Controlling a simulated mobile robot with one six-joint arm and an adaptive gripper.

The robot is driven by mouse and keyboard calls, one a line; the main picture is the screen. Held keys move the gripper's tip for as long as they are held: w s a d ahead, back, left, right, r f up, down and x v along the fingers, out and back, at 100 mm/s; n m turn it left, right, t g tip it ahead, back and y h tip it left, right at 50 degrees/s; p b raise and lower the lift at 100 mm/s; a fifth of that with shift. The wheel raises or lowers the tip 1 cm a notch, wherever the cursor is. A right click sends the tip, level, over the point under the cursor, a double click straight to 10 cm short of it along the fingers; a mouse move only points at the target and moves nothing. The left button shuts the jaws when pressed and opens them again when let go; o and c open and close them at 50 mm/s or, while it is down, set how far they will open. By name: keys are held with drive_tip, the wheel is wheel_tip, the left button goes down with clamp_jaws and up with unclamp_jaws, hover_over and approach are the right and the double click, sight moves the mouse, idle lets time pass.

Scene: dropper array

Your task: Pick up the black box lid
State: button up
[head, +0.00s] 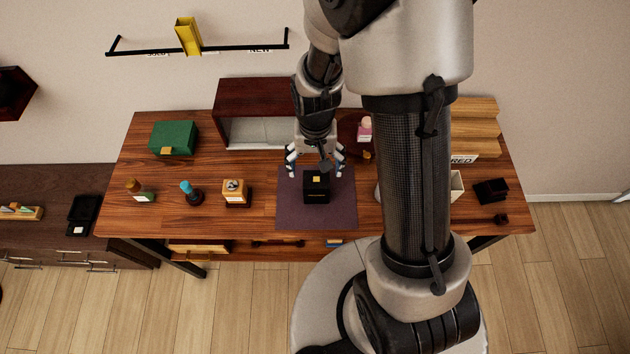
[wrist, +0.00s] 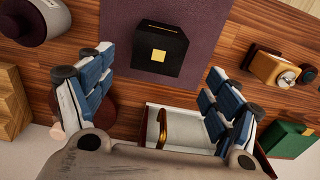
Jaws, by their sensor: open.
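The black box (head: 316,190) stands on a purple mat (head: 290,212) on the wooden table. Its dark top carries a small gold square, and I cannot tell where the lid meets the box. The box also shows in the wrist view (wrist: 153,57), near the upper middle. My gripper (head: 316,168) is just behind and above the box, pointing down. In the wrist view my gripper (wrist: 160,100) has its blue-padded fingers spread wide, with nothing between them, and the box lies beyond the fingertips.
To the left on the table (head: 123,205) stand a green box (head: 173,138), a small bottle (head: 139,191), a blue-topped dropper (head: 190,192) and a wooden block (head: 236,193). A dark red open box (head: 258,97) stands behind. A small black box (head: 491,191) is at the right.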

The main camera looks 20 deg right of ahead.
sight(316, 178)
wheel_tip(316, 178, down, 6)
drive_tip(key=shift+f+b, duration=0.2)
drive_tip(key=shift+b, duration=0.45)
wheel_tip(316, 178, down, 5)
drive_tip(key=shift+s+d+f+b, duration=0.1)
drive_tip(key=shift+s+b, duration=0.05)
drive_tip(key=shift+b, duration=0.55)
drive_tip(key=shift+c, duration=0.3)
drive_tip(key=c, duration=1)
